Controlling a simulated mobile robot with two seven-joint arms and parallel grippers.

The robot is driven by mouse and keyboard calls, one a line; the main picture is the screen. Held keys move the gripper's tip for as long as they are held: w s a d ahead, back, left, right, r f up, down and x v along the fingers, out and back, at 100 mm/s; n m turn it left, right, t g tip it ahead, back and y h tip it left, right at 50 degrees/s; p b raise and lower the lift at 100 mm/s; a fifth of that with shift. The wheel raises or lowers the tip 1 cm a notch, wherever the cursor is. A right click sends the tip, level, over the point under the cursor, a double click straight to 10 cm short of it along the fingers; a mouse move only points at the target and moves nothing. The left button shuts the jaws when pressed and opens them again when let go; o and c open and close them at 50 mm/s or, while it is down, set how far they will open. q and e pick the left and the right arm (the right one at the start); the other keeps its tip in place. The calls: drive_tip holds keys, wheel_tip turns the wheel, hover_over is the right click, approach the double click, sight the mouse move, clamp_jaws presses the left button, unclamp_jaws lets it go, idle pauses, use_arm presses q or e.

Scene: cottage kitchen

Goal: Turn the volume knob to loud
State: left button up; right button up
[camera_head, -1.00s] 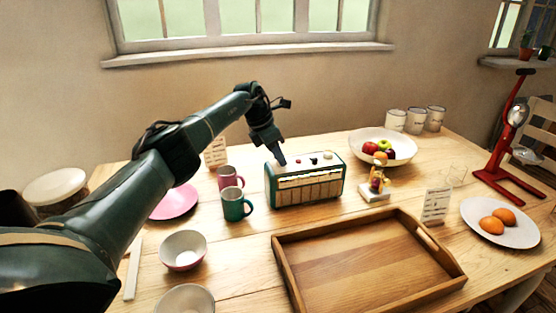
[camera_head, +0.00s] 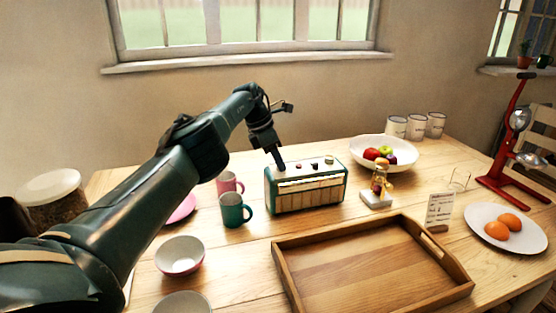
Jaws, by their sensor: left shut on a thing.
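The green radio (camera_head: 306,196) with a cream front stands upright near the middle of the table. Small knobs show along its top: a red one (camera_head: 299,166), a dark one (camera_head: 314,163) and a white one (camera_head: 329,160) at the right end. My left gripper (camera_head: 281,167) points down at the left end of the radio's top, its fingers shut on a small knob there. The fingers mostly hide that knob, and its markings and turn position are too small to read. My right gripper is not in view.
A teal mug (camera_head: 232,211) and a pink mug (camera_head: 228,184) stand close left of the radio. A wooden tray (camera_head: 372,276) lies in front. A figurine (camera_head: 380,183) and a fruit bowl (camera_head: 361,153) are to the right. A wall and window lie behind.

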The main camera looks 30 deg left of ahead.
use_arm(q)
drive_tip(key=o, duration=1)
drive_tip(key=shift+f, duration=0.1)
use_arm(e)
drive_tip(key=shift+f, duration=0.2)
use_arm(q)
drive_tip(key=shift+a+b, duration=0.1)
drive_tip(key=shift+b, duration=0.3)
drive_tip(key=shift+s+a+r+b, duration=0.1)
drive_tip(key=shift+a+r+b, duration=0.05)
drive_tip(key=shift+r+b, duration=0.4)
drive_tip(key=b+v, duration=0.1)
drive_tip(key=v, duration=0.4)
drive_tip(key=shift+s+r, duration=0.1)
drive_tip(key=shift+r, duration=0.15)
drive_tip(key=p+v, duration=0.3)
drive_tip(key=v, duration=0.3)
drive_tip(key=shift+s+r, duration=0.15)
drive_tip(key=shift+r, duration=0.15)
